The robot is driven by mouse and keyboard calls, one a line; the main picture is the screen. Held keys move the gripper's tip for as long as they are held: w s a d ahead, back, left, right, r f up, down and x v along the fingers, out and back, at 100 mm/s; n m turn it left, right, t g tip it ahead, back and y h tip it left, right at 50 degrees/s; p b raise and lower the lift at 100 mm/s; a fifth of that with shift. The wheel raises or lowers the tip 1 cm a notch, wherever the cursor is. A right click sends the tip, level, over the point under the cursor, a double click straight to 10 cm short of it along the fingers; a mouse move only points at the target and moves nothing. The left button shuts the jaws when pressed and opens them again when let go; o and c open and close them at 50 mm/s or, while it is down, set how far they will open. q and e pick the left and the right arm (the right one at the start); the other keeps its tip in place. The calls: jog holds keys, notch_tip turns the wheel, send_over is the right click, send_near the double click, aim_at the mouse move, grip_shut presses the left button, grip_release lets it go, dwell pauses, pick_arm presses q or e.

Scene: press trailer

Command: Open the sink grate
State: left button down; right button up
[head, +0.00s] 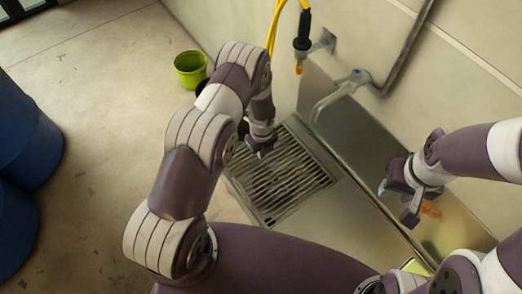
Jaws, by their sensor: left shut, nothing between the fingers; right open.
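The sink grate (284,181) is a slatted metal panel set in the steel counter in the middle of the head view. It appears to lie flat in its frame. My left gripper (262,150) is shut and empty, over the far left part of the grate. Whether it touches the grate I cannot tell. My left arm hides part of the grate's left edge. My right gripper (397,203) is open and empty, to the right of the grate, in front of the steel backsplash.
A curved faucet (338,93) stands out from the wall behind the grate. A black sprayer on a yellow hose (302,42) hangs near it. A green bucket (190,69) stands on the floor. Blue barrels (22,135) are at the left. The steel counter (340,238) right of the grate is bare.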

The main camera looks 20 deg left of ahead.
dwell(0.8)
pick_arm(q)
jog(key=c, duration=1.2)
grip_release()
jog(key=shift+o, duration=0.2)
notch_tip(320, 180, up, 13)
jog(key=p, duration=0.1)
jog(key=shift+f, duration=0.15)
jog(key=shift+d+f, duration=0.1)
